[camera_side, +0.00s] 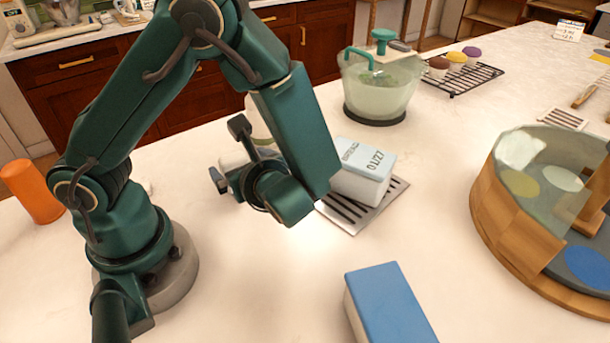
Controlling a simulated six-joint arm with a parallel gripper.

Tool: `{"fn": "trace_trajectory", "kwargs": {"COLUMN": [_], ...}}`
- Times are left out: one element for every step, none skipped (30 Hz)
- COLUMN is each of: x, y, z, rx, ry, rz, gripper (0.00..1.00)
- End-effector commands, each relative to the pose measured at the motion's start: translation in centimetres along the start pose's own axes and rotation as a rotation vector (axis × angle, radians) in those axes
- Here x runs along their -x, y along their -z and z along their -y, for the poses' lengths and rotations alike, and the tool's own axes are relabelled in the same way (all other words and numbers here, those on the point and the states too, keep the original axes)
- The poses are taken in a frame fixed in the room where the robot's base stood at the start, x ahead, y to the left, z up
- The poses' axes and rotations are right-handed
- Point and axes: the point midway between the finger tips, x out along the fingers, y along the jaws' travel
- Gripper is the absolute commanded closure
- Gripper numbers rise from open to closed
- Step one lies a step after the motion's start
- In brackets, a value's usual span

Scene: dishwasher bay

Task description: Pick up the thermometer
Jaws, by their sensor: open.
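I cannot make out a thermometer for certain in this view. My gripper (229,155) hangs over the left middle of the white counter. Its two dark fingers are spread apart, and I see nothing held between them. A pale object with a greenish part (258,131) stands behind the gripper. It is mostly hidden by my arm, and I cannot tell what it is.
A blue-topped block (387,302) is in front. A glass-and-wood round container (512,213) is right, a green-lidded bowl (375,95) behind, an orange cup (32,190) left.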

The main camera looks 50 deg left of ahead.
Motion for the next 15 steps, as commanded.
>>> {"fn": "trace_trajectory", "kwargs": {"x": [0.0,0.0,0.0,0.0,0.0,-0.1,-0.2,-0.3,-0.7,-1.0,-1.4,-2.0,-2.4,-2.8,-3.3], "y": [0.6,0.8,1.0,1.1,1.2,1.3,1.3,1.3,1.3,1.3,1.2,1.2,1.2,1.2,1.2], "z": [-0.1,-0.2,-0.4,-0.4,-0.5,-0.6,-0.6,-0.5,-0.5,-0.5,-0.5,-0.6,-0.6,-0.6,-0.5], "rx": [-0.036,-0.049,-0.066,-0.076,-0.084,-0.092,-0.095,-0.095,-0.095,-0.095,-0.094,-0.095,-0.096,-0.095,-0.094], "ry": [0.009,0.011,0.015,0.017,0.019,0.021,0.024,0.025,0.026,0.024,0.023,0.021,0.021,0.020,0.021], "rz": [0.015,0.020,0.027,0.032,0.035,0.038,0.040,0.040,0.040,0.040,0.040,0.039,0.039,0.038,0.038], "gripper": [0.00,0.00,0.00,0.00,0.00,0.00,0.00,0.00,0.00,0.00,0.00,0.00,0.00,0.00,0.00]}}
